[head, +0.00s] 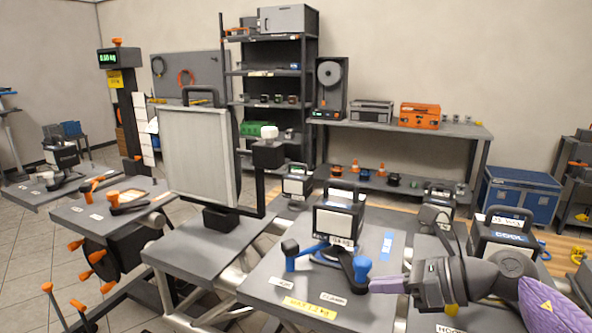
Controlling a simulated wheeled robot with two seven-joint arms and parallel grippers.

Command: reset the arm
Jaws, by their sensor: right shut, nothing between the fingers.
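My right arm comes in from the lower right, with a purple link and a grey wrist. My right gripper (374,286) is shut and empty, its purple fingers pointing left. The fingertips are close to a blue-tipped handle (362,268) on the grey front table (262,283); I cannot tell if they touch. A black lamp-like unit with a pale panel (336,222) stands on that table behind the handle. A second blue-ended lever (290,258) is to its left. My left gripper is not in view.
A tall framed pale panel (198,155) stands left of the front table. Left of it is a table with orange-handled levers (126,200). A blue case (520,195) and a shelf rack (272,72) are further back.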

